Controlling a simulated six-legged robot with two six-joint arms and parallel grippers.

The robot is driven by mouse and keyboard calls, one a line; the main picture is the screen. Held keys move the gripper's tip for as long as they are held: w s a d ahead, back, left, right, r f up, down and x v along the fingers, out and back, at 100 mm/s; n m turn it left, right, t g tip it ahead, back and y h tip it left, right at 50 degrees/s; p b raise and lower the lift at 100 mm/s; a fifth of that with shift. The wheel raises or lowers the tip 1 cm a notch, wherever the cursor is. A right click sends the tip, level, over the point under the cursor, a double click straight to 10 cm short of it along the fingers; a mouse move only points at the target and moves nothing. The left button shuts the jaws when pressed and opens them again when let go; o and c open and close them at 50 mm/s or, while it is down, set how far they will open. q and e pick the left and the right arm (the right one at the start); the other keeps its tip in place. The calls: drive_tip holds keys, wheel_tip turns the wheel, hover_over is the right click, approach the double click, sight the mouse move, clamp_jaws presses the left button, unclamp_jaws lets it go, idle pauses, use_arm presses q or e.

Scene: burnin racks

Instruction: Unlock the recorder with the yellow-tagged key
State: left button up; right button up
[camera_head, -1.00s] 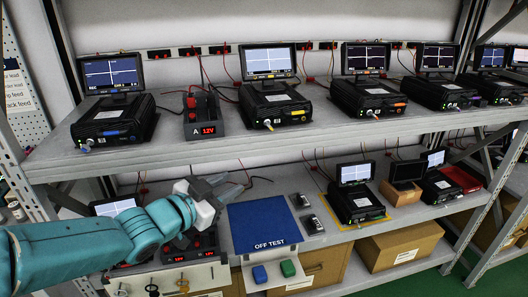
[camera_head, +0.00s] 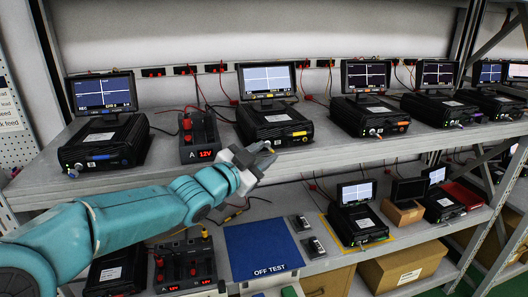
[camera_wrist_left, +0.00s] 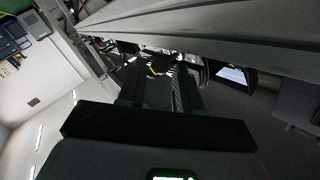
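The black recorder with a yellow label (camera_head: 277,121) stands on the upper shelf, its screen lit. A small yellow tag (camera_head: 268,146) shows at the lower left of its front, where the key is; the key itself is mostly hidden by my fingers. My left gripper (camera_head: 263,154) is right in front of that corner, pointing right, with its fingers apart. In the left wrist view the two fingers (camera_wrist_left: 159,82) are spread, and a yellow bit (camera_wrist_left: 156,70) shows between or just beyond their tips; I cannot tell whether they touch it. My right gripper is in neither view.
A 12V supply (camera_head: 199,135) stands left of the recorder, with a blue-labelled recorder (camera_head: 103,144) further left. An orange-labelled recorder (camera_head: 369,114) stands to the right. The shelf's front edge (camera_head: 330,151) runs close to my gripper. A blue OFF TEST mat (camera_head: 262,249) lies below, clear.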

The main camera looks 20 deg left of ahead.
use_arm(q)
drive_tip(key=shift+w+d+r, duration=0.1)
drive_tip(key=shift+w+d, duration=0.15)
drive_tip(key=shift+w, duration=0.2)
drive_tip(key=shift+w+a, duration=0.1)
clamp_jaws()
